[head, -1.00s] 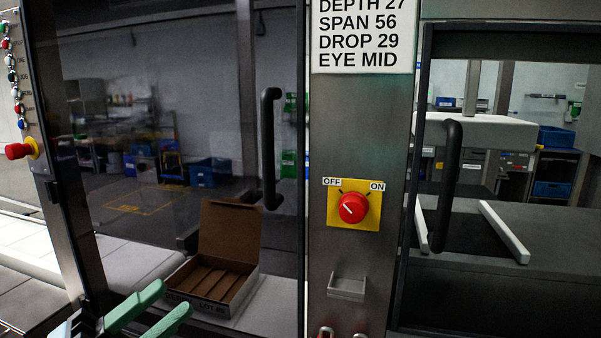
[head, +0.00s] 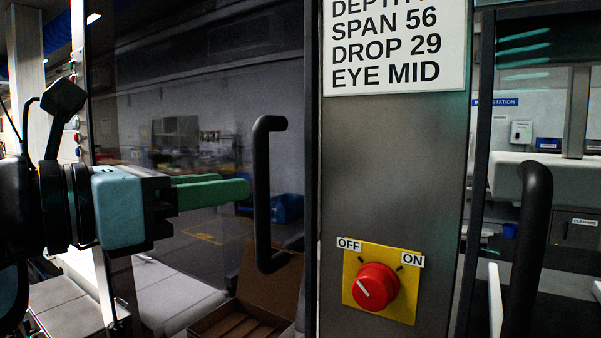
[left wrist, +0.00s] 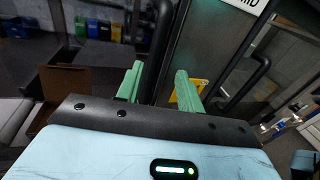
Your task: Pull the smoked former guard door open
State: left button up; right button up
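The smoked guard door (head: 215,100) is a dark see-through panel left of the steel post and looks shut. Its black upright bar handle (head: 262,190) is near its right edge. My left gripper (head: 248,188) points right at the handle, at mid-height, with green fingers open. In the head view the fingertips end just short of the bar. In the left wrist view the handle (left wrist: 160,45) lines up with the gap between the two fingers (left wrist: 158,85). I cannot tell whether it touches either finger. My right gripper is not in view.
The steel post (head: 395,150) carries a sign (head: 395,45) and a red OFF/ON knob (head: 375,287) on a yellow plate. A second black handle (head: 530,240) stands at the right. An open cardboard box (head: 270,280) shows low behind the smoked panel.

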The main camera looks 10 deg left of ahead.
aim_at(255, 172)
pick_arm(q)
jog(key=shift+a+r+t+y, duration=0.3)
jog(key=shift+r+t, duration=0.1)
jog(key=shift+r, duration=0.1)
jog(key=x, duration=0.7)
jog(key=shift+w+d+p, duration=0.2)
jog(key=shift+w+p, duration=0.1)
jog(key=shift+p, duration=0.15)
grip_shut()
